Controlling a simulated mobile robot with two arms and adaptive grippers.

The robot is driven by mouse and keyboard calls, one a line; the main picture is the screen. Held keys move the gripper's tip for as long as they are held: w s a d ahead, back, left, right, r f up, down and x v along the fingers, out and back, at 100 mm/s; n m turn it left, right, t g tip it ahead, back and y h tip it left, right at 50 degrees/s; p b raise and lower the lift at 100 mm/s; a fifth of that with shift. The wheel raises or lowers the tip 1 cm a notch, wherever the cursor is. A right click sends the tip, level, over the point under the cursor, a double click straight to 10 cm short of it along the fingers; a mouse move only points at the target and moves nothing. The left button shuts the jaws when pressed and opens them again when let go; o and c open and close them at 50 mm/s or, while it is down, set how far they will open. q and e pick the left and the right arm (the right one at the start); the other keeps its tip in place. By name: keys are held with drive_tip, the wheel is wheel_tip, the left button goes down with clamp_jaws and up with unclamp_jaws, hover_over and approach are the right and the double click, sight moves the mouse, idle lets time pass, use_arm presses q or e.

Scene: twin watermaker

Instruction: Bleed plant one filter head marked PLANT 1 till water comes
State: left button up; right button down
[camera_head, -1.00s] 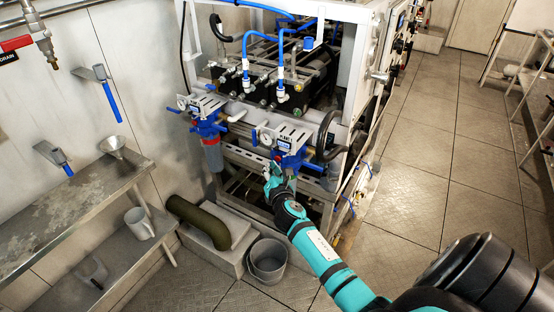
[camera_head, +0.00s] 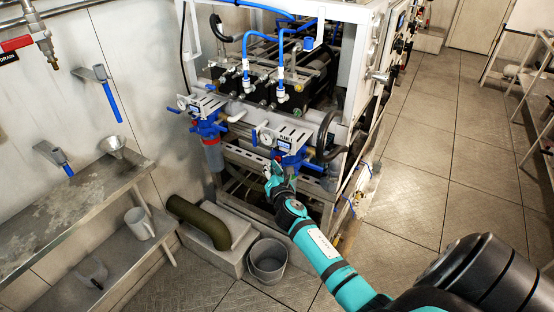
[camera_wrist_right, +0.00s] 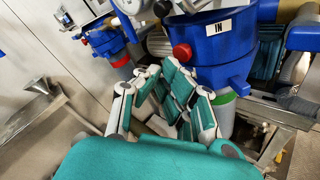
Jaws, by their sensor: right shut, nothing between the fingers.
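The blue filter head marked PLANT 1 (camera_head: 291,146) is on the front of the plant frame, with a round gauge (camera_head: 265,134) at its left. In the right wrist view the blue head (camera_wrist_right: 222,50) bears an IN label (camera_wrist_right: 217,28) and a small red knob (camera_wrist_right: 182,53). My right gripper (camera_head: 275,157) is at the lower left of this head. In its wrist view the gripper (camera_wrist_right: 162,69) is shut and empty, its fingertips just below and left of the red knob. I cannot tell whether they touch it. My left gripper is not in view.
A second blue filter head (camera_head: 207,118) is to the left. A grey bucket (camera_head: 267,262) stands on the floor below, beside a step with a thick olive hose (camera_head: 196,219). A metal shelf at left holds a funnel (camera_head: 112,146) and a jug (camera_head: 139,223). Floor at right is clear.

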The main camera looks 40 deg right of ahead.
drive_tip(key=shift+w+d, duration=0.25)
drive_tip(key=shift+d, duration=0.35)
idle(1.7)
drive_tip(key=shift+a, duration=0.1)
drive_tip(key=shift+s+a, duration=0.4)
drive_tip(key=shift+a, duration=0.3)
drive_tip(key=a, duration=0.1)
drive_tip(key=s+a, duration=0.1)
drive_tip(key=a, duration=0.1)
drive_tip(key=s+a, duration=0.1)
drive_tip(key=shift+a, duration=0.35)
drive_tip(key=shift+w, duration=0.1)
